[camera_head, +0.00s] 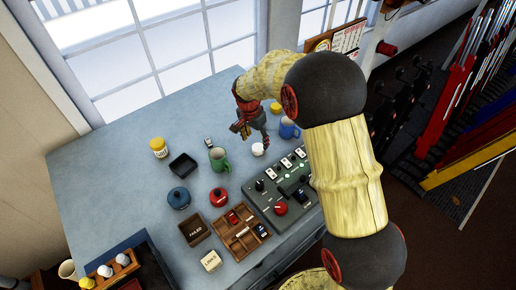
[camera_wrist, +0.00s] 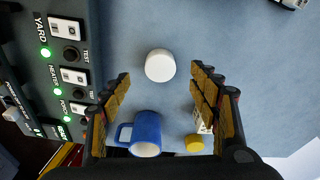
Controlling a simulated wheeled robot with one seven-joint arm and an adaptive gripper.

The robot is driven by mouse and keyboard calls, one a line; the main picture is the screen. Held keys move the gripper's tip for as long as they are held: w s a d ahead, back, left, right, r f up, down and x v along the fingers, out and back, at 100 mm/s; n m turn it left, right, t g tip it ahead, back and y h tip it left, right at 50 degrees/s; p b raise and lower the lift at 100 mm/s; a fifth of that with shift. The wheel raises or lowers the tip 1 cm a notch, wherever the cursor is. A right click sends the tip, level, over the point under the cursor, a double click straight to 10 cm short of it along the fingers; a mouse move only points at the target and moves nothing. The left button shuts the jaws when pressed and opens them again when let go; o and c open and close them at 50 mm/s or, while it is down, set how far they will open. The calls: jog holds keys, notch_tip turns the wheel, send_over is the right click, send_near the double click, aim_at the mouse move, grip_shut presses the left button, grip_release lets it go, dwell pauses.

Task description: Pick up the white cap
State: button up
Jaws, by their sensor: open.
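The white cap (camera_head: 258,149) is a small round piece on the blue-grey tabletop, left of the blue mug and just above the control panel in the head view. In the wrist view the white cap (camera_wrist: 160,66) lies upper centre, in line with the gap between my fingers and just beyond their tips. My gripper (camera_head: 253,133) points down above the table near the cap. In the wrist view my gripper (camera_wrist: 161,88) has its two ridged fingers spread wide, with nothing held between them. The exact height of the fingertips above the cap is hard to tell.
A blue mug (camera_wrist: 147,134) and a yellow lid (camera_wrist: 194,143) lie between and below the fingers in the wrist view. The control panel (camera_head: 283,190) with switches is close to the cap. A green mug (camera_head: 219,159) stands to its left. Bare table (camera_head: 110,165) lies farther left.

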aim_at(258, 147)
jog(key=shift+w+d+f, duration=0.15)
jog(key=shift+f, duration=0.75)
jog(key=shift+w+d+f, duration=0.1)
jog(key=shift+w+f, duration=0.1)
jog(key=shift+f, duration=0.65)
jog(key=shift+w+d+f, duration=0.15)
jog(key=shift+f, duration=0.75)
jog(key=c, duration=0.3)
jog(key=c, duration=0.7)
